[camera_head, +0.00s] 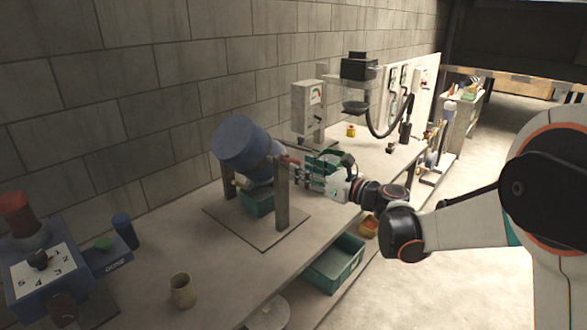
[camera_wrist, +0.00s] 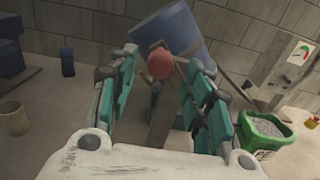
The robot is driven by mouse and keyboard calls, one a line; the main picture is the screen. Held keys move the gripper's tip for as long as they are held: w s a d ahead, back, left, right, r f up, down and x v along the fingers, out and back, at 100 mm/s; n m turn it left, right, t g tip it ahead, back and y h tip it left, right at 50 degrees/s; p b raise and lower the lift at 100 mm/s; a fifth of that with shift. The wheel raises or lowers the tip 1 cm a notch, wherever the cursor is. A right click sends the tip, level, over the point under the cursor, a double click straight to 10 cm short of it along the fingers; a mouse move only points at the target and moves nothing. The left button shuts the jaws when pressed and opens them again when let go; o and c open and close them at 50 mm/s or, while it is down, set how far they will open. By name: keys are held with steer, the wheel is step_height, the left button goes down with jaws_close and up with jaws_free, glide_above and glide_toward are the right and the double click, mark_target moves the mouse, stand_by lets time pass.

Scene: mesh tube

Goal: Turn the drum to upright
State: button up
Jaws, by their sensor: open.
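The blue drum (camera_head: 243,148) hangs tilted between posts on a flat base plate (camera_head: 222,217) on the bench, its wide end toward the upper left in the head view. It also shows tilted in the wrist view (camera_wrist: 176,28). A red knob (camera_wrist: 160,64) sits in front of the drum in the wrist view. My gripper (camera_head: 308,168) is at the right of the near post (camera_head: 282,200). In the wrist view its teal fingers (camera_wrist: 166,85) are open on either side of the knob, with space between. Whether a finger touches it I cannot tell.
A teal bin (camera_head: 257,203) stands under the drum. A green tub of grey grains (camera_wrist: 265,130) is at the right in the wrist view. A tan cup (camera_head: 183,290) and a blue dial box (camera_head: 45,275) stand at the left.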

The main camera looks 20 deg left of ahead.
steer(key=shift+b+x, duration=0.45)
steer(key=shift+x, duration=1.9)
jaws_close()
